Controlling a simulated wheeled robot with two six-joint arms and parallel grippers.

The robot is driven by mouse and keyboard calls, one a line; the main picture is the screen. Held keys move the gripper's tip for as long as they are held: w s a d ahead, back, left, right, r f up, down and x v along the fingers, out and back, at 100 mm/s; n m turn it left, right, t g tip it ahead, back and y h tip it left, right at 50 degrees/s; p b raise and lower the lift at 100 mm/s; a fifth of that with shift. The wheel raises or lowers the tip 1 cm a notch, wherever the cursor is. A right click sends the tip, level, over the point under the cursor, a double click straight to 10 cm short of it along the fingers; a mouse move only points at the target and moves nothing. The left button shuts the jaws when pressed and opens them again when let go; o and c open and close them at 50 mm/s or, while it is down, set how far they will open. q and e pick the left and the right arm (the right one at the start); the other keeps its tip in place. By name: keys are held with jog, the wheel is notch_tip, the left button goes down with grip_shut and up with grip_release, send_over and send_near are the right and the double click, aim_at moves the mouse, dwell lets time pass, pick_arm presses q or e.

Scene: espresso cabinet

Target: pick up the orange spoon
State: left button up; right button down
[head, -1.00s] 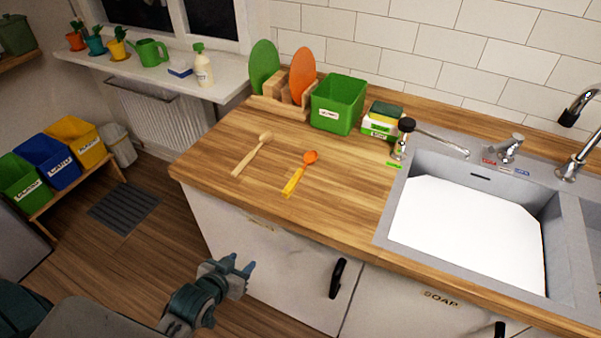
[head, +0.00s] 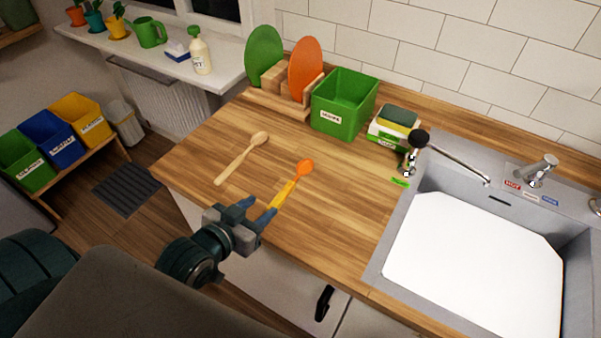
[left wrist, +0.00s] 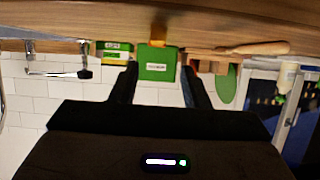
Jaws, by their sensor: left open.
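The orange spoon (head: 304,168), with an orange bowl and a yellow handle, lies on the wooden counter with its handle towards the front edge. My left gripper (head: 258,208) is open and empty near the front edge of the counter, close to the handle end. In the head view one blue fingertip overlaps or nearly meets the handle's end; I cannot tell whether they touch. In the left wrist view, which is upside down, the spoon's yellow end (left wrist: 157,43) shows ahead between the two dark fingers (left wrist: 155,78). My right gripper is not in view.
A plain wooden spoon (head: 240,158) lies left of the orange one. A green bin (head: 340,118), a rack with green and orange boards (head: 305,68), and a sponge box (head: 393,125) stand behind. The sink (head: 475,255) is at right. The counter around the spoons is clear.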

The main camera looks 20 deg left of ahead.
aim_at(286, 189)
pick_arm(q)
jog(key=x, duration=0.4)
jog(key=shift+r, duration=0.1)
jog(key=shift+w+d, duration=0.1)
jog(key=shift+w, duration=0.2)
jog(key=p+x, duration=0.1)
jog(key=x, duration=0.4)
jog(key=shift+d+p, duration=0.2)
jog(key=shift+p, duration=0.2)
jog(key=shift+w+f, duration=0.2)
jog(key=shift+w, duration=0.05)
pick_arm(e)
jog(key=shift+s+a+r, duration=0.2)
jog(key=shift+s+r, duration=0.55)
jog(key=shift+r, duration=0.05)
pick_arm(q)
jog(key=shift+c, duration=0.9)
grip_shut()
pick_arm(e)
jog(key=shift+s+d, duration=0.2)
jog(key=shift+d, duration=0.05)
